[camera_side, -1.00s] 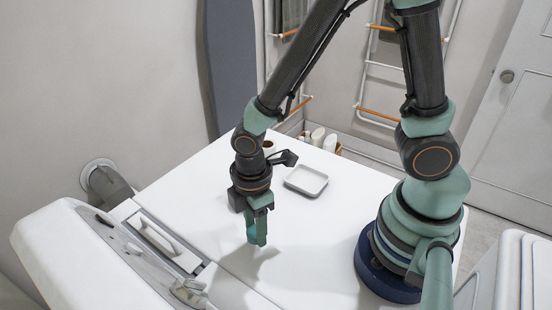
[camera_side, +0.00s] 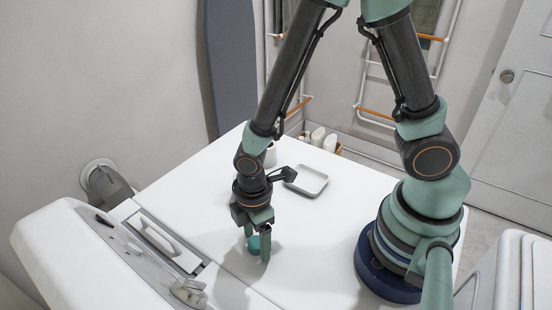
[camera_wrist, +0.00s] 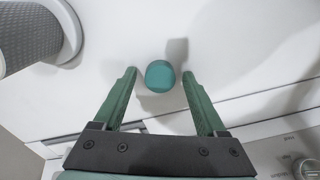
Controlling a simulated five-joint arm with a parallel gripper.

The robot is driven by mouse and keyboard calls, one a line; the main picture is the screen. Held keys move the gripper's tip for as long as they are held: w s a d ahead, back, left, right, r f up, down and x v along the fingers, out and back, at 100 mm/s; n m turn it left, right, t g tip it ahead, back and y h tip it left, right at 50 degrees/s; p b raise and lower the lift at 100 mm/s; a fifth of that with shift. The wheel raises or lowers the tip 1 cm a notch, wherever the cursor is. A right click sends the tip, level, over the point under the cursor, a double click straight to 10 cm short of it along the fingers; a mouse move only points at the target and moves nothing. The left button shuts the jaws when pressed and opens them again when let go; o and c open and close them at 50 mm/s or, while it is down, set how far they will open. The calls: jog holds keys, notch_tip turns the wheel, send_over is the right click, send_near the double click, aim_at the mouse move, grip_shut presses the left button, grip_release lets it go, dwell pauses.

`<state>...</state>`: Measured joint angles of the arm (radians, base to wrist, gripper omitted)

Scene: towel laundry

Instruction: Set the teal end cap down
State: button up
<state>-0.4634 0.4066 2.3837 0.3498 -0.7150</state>
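The teal end cap (camera_side: 254,244) is a small rounded piece resting on the white worktop (camera_side: 330,240). In the wrist view the cap (camera_wrist: 160,76) lies between my two fingertips, with a clear gap on each side. My gripper (camera_side: 257,248) is open around it, low over the worktop and pointing down. The same open gripper (camera_wrist: 159,74) shows both green fingers apart in the wrist view. In the side view a finger partly covers the cap.
A shallow pale tray (camera_side: 307,181) lies behind and right of my gripper. A white machine (camera_side: 100,260) with a raised panel stands at the left. The worktop's middle is bare.

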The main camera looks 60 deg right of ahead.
aim_at(257, 243)
jog(key=shift+r, duration=0.1)
notch_tip(257, 243, up, 12)
jog(key=w+d+r+m+t, duration=0.2)
jog(key=d+r+m+t, duration=0.3)
jog(key=d+r+m, duration=0.7)
jog(key=shift+w+d+r+m+t, duration=0.3)
jog(key=shift+d+m, duration=0.2)
jog(key=shift+m, duration=0.3)
